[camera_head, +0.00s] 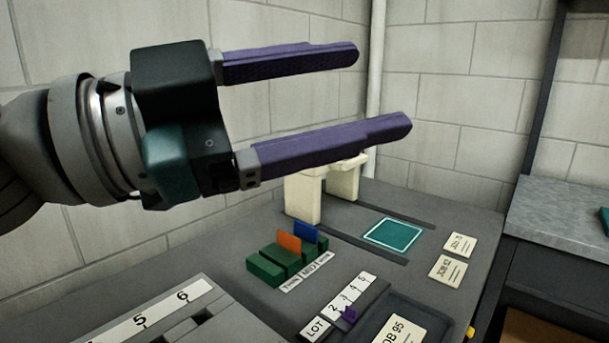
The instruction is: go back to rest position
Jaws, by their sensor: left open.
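My left gripper (385,90) comes in from the left, high over the grey worktop (225,250). Its two purple fingers are wide apart with nothing between them, and they point right. The lower finger overlaps the top of a cream stand in the picture. My right gripper is not in view.
Below stand a green slotted block (265,268) with orange (289,242) and blue (305,231) cards, a cream stand (303,195), a teal square (393,233), a LOT number strip (340,305) and a dark tray (440,322). A block wall and pipe (376,60) rise behind.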

